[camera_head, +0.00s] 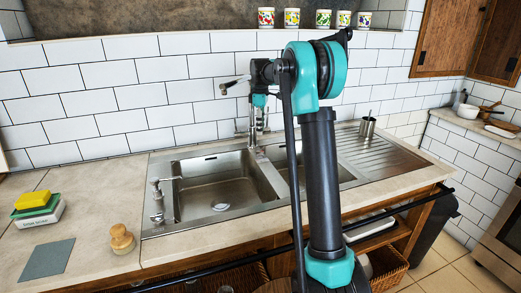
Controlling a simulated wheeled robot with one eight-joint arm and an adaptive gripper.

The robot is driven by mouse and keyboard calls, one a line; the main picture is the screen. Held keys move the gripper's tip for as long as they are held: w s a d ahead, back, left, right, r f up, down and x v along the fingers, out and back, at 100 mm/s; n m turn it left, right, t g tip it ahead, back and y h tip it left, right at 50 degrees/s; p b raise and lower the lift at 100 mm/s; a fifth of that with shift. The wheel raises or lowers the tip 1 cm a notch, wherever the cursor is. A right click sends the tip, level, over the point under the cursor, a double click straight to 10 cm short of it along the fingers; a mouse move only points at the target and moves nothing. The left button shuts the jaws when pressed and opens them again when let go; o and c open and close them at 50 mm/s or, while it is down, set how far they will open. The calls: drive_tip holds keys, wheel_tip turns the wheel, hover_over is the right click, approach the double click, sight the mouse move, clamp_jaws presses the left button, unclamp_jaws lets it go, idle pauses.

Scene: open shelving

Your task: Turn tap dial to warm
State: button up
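The chrome tap (251,129) stands at the back of the sink, against the white tiled wall. What looks like its spout (236,83) reaches up and left to a dark tip. My gripper (262,122) is at or just in front of the tap, below a small teal wrist part. It overlaps the tap in the picture, so I cannot tell whether they touch or whether the fingers are open. The tap's dial cannot be made out; my gripper and arm may hide it.
The steel sink (276,207) has two basins, partly hidden by my arm. A chrome fixture (157,197) stands at its left edge. Sponges (36,201), a wooden brush (122,238) and a grey cloth (47,258) lie left.

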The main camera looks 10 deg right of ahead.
sight(260, 154)
wheel_tip(260, 154, down, 11)
drive_tip(key=shift+r, duration=0.2)
drive_tip(key=shift+c, duration=0.2)
clamp_jaws()
